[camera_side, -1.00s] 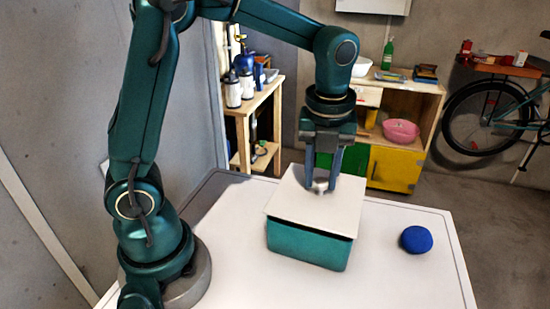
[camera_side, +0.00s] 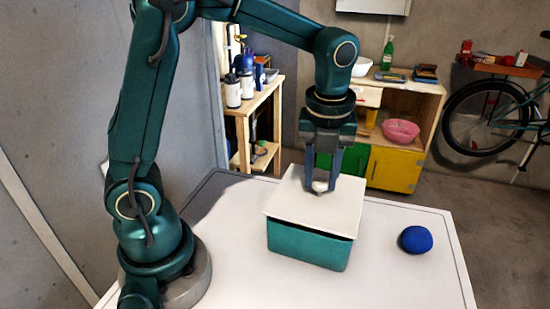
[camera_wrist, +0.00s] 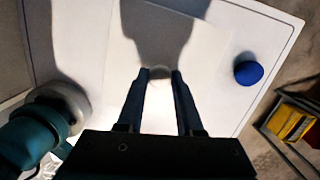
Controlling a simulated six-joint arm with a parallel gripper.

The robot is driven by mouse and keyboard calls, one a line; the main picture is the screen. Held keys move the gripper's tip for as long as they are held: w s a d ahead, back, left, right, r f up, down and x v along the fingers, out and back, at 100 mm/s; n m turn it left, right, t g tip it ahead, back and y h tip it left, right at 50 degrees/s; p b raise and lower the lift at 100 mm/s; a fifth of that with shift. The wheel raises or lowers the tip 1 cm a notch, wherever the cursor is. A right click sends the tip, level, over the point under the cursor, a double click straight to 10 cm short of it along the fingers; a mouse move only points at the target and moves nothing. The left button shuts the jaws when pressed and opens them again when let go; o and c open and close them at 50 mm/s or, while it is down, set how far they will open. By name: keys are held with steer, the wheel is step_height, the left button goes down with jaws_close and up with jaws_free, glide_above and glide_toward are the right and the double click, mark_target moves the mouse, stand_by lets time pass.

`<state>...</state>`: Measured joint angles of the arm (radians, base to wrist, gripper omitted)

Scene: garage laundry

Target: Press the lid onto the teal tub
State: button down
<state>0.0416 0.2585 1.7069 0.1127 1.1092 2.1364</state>
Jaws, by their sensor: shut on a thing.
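The teal tub (camera_side: 308,246) stands on the white table. The white square lid (camera_side: 315,209) lies over its top, with a dark gap showing under its front edge; I cannot tell whether it is seated. My gripper (camera_side: 320,188) points straight down and is shut on the small pale knob at the lid's middle. In the wrist view, the fingertips of my gripper (camera_wrist: 160,73) close around the knob, and the pale lid (camera_wrist: 205,50) spreads beneath. The tub is hidden under the lid in that view.
A blue rounded object (camera_side: 415,239) lies on the table (camera_side: 400,285) to the right of the tub. The table is bare in front. Behind stand a wooden shelf with bottles (camera_side: 233,90), a cabinet with a yellow door (camera_side: 394,169), and a bicycle (camera_side: 490,118).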

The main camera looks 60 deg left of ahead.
steer(key=shift+f, duration=0.55)
stand_by(1.2)
steer(key=shift+c, duration=2.4)
jaws_free()
steer(key=o, duration=0.5)
steer(key=shift+r, duration=3.5)
steer(key=shift+c, duration=0.4)
